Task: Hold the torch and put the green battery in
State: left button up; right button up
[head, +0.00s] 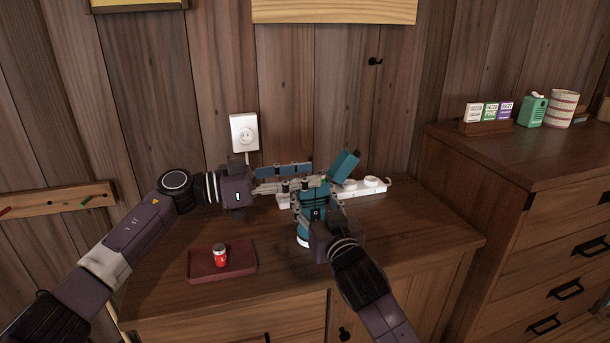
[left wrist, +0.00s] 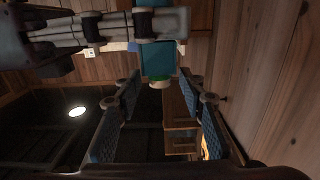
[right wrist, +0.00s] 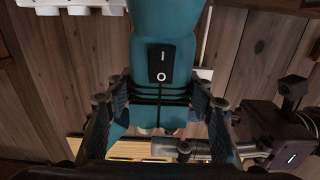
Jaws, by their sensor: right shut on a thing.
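The torch is teal, with its wide end (head: 303,238) low over the cabinet top. My right gripper (head: 316,197) is shut around its body; the right wrist view shows the body with a black switch (right wrist: 162,62). A tilted teal part (head: 345,165) shows at its upper end; I cannot tell how it joins. A small green piece, seemingly the green battery (left wrist: 160,84), shows against teal in the left wrist view; how deep it sits is hidden. My left gripper (left wrist: 160,88) is open, its blue-padded fingers apart on either side of the green piece, with no clear contact.
A red battery (head: 220,256) stands on a dark red tray (head: 192,271) at the front left. A white power strip (head: 372,187) lies behind the torch. A wall socket (head: 244,133) is above my left gripper. The cabinet's right front (head: 430,235) is clear.

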pick_arm(q)
jog(key=v, duration=1.1)
jog(key=shift+a, duration=0.3)
jog(key=shift+s, duration=0.15)
pick_arm(e)
jog(key=o, duration=1.6)
jog(key=shift+c, duration=0.2)
jog(key=shift+s, duration=0.1)
